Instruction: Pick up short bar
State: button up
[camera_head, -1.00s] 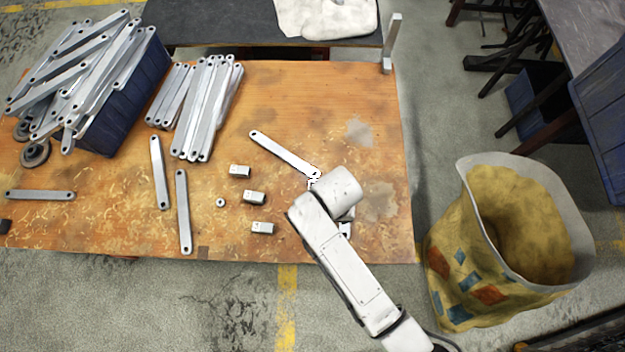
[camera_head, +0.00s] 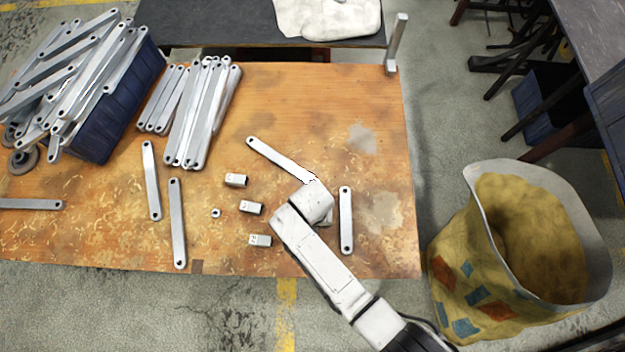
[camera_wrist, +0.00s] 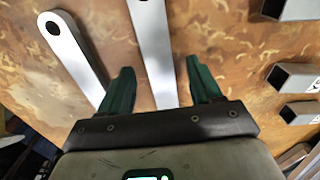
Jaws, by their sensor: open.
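Several flat grey bars with a hole near each end lie loose on the table. One bar (camera_head: 275,154) lies slanted, its lower right end hidden under my arm's end. In the wrist view, this bar (camera_wrist: 153,45) runs between the two green fingers of my gripper (camera_wrist: 160,66), which is open with gaps on both sides. Another bar (camera_head: 346,222) lies just right of my arm; it shows in the wrist view (camera_wrist: 72,50) left of the fingers. Which is the short bar I cannot tell for sure. My fingertips are hidden in the head view.
Three square tube pieces (camera_head: 251,208) and a small ring (camera_head: 215,213) lie left of my arm. Two more bars (camera_head: 151,180) (camera_head: 178,222) lie further left. Stacked bars (camera_head: 203,110) and a blue crate (camera_head: 118,115) full of bars stand behind. A yellow sack (camera_head: 450,265) stands right of the table.

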jog(key=shift+f, duration=0.6)
jog(key=shift+c, duration=0.5)
grip_shut()
